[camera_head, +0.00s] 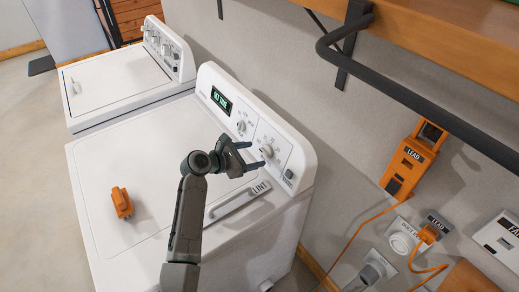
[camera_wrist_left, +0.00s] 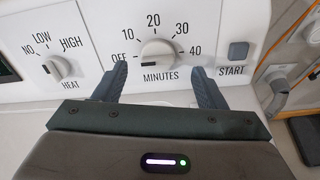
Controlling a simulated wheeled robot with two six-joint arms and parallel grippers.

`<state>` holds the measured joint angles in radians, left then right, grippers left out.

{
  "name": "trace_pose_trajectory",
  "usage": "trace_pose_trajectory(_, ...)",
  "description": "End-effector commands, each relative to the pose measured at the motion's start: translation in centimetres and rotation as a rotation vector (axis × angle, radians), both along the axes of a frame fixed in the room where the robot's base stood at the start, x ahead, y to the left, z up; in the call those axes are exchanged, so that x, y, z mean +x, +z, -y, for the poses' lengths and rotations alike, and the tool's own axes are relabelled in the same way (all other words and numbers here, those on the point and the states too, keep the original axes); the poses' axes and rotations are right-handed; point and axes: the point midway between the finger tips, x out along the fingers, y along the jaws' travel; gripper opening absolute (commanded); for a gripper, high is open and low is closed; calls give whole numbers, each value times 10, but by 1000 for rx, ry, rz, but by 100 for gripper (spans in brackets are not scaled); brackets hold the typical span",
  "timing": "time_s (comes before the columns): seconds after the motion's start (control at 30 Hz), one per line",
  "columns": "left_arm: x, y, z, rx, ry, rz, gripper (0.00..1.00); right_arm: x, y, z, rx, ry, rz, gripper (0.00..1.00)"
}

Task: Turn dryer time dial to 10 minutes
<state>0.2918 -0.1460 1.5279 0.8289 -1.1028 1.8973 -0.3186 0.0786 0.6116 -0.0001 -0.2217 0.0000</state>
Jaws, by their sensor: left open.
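The white dryer (camera_head: 150,150) stands in the middle of the head view, with its control panel at the back. The round white time dial (camera_wrist_left: 158,52) shows in the left wrist view, marked OFF, 10, 20, 30, 40 and MINUTES. In the head view the left gripper (camera_head: 255,154) is close in front of the panel. My right gripper is out of view.
A heat dial (camera_wrist_left: 60,67) is left of the time dial and a START button (camera_wrist_left: 238,50) is right of it. The dryer display (camera_head: 221,99) is lit green. An orange object (camera_head: 122,202) lies on the dryer top. A shelf rail (camera_head: 400,92) runs at upper right.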

Motion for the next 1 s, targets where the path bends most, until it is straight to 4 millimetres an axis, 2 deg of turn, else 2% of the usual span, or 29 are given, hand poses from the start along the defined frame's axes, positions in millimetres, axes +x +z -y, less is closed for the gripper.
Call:
trace_pose_trajectory(0.1,10,-5,14,0,-1,-2,65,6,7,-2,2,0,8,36)
trace_pose_trajectory(0.33,19,-13,26,2,0,-1,65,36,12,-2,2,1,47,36)
trace_pose_trajectory(0.47,20,-14,27,2,0,0,65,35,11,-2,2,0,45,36)
trace_pose_trajectory(0.6,20,-14,27,1,0,0,65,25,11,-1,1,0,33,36)
trace_pose_trajectory(0.63,20,-14,27,1,0,0,63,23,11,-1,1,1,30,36)
trace_pose_trajectory(0.83,20,-14,27,1,0,0,23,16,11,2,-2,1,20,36)
trace_pose_trajectory(0.87,20,-14,27,1,0,0,20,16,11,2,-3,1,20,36)
trace_pose_trajectory(1.0,20,-14,27,4,-1,4,20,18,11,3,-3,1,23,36)
